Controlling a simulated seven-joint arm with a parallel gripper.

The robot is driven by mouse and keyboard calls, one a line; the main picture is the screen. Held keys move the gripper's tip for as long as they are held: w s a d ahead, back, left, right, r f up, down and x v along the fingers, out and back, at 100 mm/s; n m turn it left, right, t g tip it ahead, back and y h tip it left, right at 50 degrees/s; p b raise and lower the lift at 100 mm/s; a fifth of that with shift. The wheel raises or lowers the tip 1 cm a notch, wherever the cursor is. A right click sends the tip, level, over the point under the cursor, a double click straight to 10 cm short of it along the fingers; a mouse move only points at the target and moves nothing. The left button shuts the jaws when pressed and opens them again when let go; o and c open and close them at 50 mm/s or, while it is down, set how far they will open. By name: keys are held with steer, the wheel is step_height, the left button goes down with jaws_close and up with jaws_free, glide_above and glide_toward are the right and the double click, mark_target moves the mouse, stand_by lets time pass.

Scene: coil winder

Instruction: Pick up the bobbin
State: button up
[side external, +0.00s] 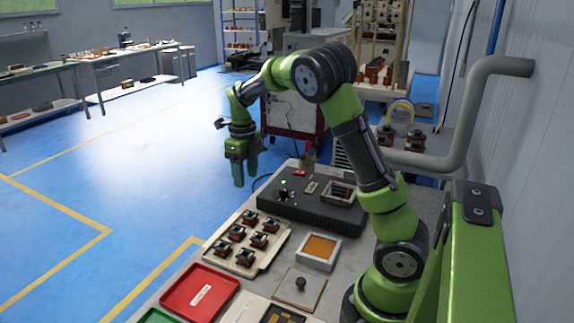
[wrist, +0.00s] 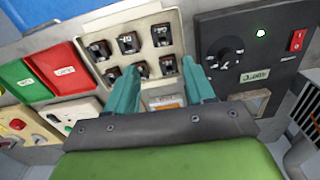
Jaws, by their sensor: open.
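Several small dark bobbin-like pieces with orange-brown parts, one of them a bobbin (side external: 250,218), stand in rows on a cream tray (side external: 242,270) on the bench. In the wrist view the same tray (wrist: 91,27) is at the top middle, with a piece (wrist: 168,65) between my fingertips in the picture. The frames do not single out one bobbin. My gripper (side external: 245,180) is open and empty, raised above the bench near the tray's far end. In the wrist view my gripper (wrist: 160,66) has its fingers apart, partly covering the tray's lower row.
A black winder box (side external: 300,210) with a knob stands right of the tray. A red tray (side external: 185,300) and a green tray (side external: 157,317) lie toward the front. An orange-topped square box (side external: 319,246) and a knobbed plate (side external: 300,291) are nearby. Space above the tray looks clear.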

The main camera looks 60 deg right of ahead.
glide_above(250, 212)
steer(key=a, duration=0.2)
steer(key=f, duration=0.8)
steer(key=shift+s+d, duration=0.2)
steer(key=shift+s, duration=0.15)
steer(key=shift+d+f, duration=0.15)
steer(key=shift+f, duration=2.65)
steer(key=c, duration=0.8)
steer(key=shift+r, duration=0.1)
